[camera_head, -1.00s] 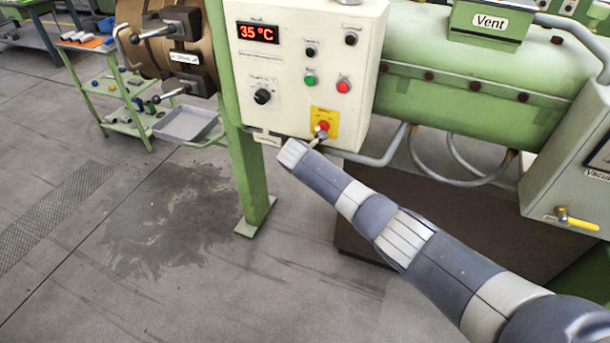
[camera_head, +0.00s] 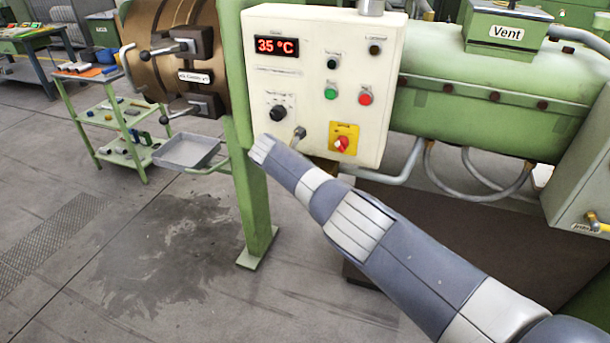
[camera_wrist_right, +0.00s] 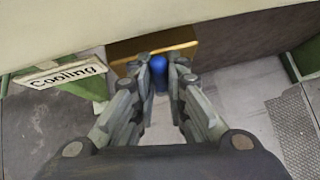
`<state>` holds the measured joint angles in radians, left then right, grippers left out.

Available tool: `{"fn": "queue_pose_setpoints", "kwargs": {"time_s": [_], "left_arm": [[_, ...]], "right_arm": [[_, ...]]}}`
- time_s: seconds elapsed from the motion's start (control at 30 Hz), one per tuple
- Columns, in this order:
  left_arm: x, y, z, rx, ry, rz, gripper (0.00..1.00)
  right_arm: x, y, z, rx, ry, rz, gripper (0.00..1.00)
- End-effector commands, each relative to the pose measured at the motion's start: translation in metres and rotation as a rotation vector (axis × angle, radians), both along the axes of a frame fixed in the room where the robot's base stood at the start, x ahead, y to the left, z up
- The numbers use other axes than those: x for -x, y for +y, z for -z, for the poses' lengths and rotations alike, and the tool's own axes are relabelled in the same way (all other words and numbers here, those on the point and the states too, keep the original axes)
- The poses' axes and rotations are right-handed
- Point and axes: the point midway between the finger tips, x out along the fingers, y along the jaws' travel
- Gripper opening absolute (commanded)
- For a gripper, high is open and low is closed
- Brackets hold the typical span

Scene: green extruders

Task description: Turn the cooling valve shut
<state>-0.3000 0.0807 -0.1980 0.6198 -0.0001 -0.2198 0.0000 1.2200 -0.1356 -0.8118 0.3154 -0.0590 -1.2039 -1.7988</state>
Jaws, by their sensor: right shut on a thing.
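In the right wrist view, a white plate reading "Cooling" (camera_wrist_right: 58,75) is at the left, under the cabinet's lower edge. Beside it is a brass-coloured block (camera_wrist_right: 152,44) with a blue part (camera_wrist_right: 158,72), which I take as the cooling valve's handle. My right gripper (camera_wrist_right: 160,78) is shut on this blue part, a finger on each side; the fingers hide much of it. In the head view, my right arm reaches to the lower left of the control cabinet (camera_head: 390,125); the arm hides the handle and plate. My left gripper is in neither view.
The cabinet carries a 35 °C display (camera_head: 276,46), buttons, a black knob (camera_head: 278,113) and a red switch on a yellow plate (camera_head: 343,143). A green post (camera_head: 256,210) and grey tray (camera_head: 187,151) stand left. A grey pipe (camera_head: 400,170) runs below.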

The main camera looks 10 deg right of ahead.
Motion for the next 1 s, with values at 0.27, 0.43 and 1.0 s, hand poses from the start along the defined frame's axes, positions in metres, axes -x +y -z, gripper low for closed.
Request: {"fn": "queue_pose_setpoints", "kwargs": {"time_s": [0.27, 0.43, 1.0], "left_arm": [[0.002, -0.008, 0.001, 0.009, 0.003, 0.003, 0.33], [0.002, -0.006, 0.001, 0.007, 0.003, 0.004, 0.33], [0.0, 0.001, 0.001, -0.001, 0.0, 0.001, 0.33]], "right_arm": [[0.001, 0.001, 0.001, 0.005, 0.005, -0.003, 0.0], [0.001, 0.0, 0.001, 0.004, 0.005, -0.002, 0.18], [0.001, 0.003, -0.002, 0.003, 0.002, -0.002, 0.34]]}}
